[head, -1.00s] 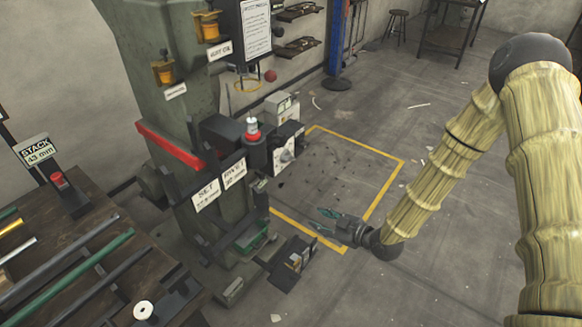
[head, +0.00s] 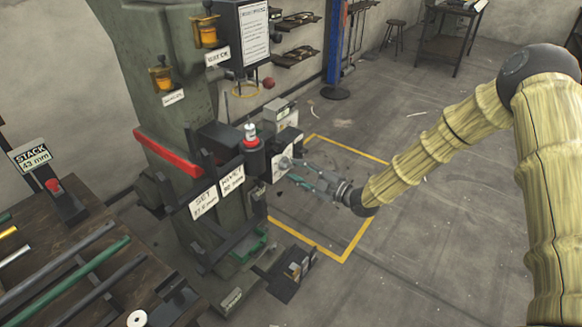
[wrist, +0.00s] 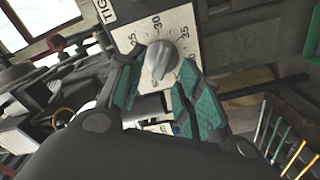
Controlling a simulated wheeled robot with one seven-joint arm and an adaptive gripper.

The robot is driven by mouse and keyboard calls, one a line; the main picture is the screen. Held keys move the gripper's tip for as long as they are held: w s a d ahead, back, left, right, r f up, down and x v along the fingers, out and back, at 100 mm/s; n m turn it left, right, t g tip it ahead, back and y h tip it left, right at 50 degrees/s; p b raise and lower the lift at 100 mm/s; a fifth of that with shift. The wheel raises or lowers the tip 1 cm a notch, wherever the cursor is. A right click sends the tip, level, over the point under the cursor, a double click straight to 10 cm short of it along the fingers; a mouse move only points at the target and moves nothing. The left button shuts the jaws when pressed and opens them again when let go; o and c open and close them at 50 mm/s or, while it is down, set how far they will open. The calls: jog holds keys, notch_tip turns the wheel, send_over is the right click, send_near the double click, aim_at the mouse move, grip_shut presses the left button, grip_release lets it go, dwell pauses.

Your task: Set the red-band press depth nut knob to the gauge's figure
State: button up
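The red-band press (head: 185,105) stands left of centre in the head view, its red band (head: 168,152) across the column. Its grey depth nut knob (wrist: 160,60) sits on a white dial plate (wrist: 178,25) marked 25, 30 and 35 in the wrist view. It shows small in the head view (head: 285,163). My gripper (head: 300,172) is open in front of the knob. In the wrist view, its teal fingers (wrist: 160,90) lie to either side below the knob; contact is not evident. The gauge sign (head: 32,156) reads STACK 43 mm.
SET (head: 204,203) and RIVET (head: 232,179) cards hang on the press front; their small figures are blurred. A bench (head: 60,250) with rods stands at left. A dark tray (head: 291,271) lies on the floor. Floor inside the yellow outline is mostly clear.

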aim_at(290, 167)
jog(key=shift+x, duration=1.6)
jog(key=shift+c, duration=0.4)
grip_shut()
